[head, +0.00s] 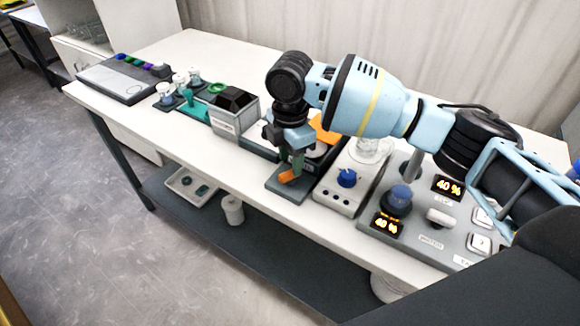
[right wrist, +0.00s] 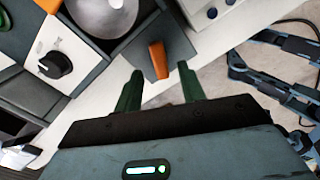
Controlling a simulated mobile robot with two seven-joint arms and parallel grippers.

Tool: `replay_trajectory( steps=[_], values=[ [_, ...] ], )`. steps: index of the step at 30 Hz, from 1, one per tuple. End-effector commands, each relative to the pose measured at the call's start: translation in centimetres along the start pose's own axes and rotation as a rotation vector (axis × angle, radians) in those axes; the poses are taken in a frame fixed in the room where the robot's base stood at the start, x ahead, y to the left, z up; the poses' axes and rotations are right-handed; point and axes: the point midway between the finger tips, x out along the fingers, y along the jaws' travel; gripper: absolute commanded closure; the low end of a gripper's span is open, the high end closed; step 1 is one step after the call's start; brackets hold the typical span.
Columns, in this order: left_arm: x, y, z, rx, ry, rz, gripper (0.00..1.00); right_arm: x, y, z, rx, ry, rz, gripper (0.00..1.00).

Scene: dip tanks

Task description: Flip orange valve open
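The orange valve (head: 289,176) is a short lever on a dark grey block (head: 272,184) near the table's front edge. In the right wrist view the orange valve (right wrist: 158,60) stands upright in the picture, in line with the gap between my fingers. My right gripper (head: 295,163) is above the block, partly hidden behind its own wrist. In the right wrist view my right gripper (right wrist: 160,76) is open, its two green fingers to either side of the lever's near end. I cannot tell whether a finger touches it. My left gripper is not seen.
A white unit with a blue knob (head: 347,177) stands right of the block, then a grey panel (head: 433,237) with 40 % displays. A grey box with a black top (head: 234,114) stands to the left. A metal bowl (right wrist: 103,13) lies beyond the valve. Table space at the back left is clear.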

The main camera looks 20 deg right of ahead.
Motion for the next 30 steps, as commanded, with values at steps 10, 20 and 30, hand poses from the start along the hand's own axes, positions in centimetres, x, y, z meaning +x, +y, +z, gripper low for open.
replay_trajectory(
  steps=[10, 20, 30],
  values=[
    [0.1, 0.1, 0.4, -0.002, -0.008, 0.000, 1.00, 3.3, 0.0, 0.0, 0.001, 0.001, 0.000, 0.60],
    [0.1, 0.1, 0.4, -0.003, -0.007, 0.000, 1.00, 3.4, 0.0, 0.0, 0.000, 0.001, 0.002, 0.67],
    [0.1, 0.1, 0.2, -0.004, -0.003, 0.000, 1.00, 3.4, 0.0, 0.0, 0.000, 0.001, 0.002, 1.00]
  ],
)
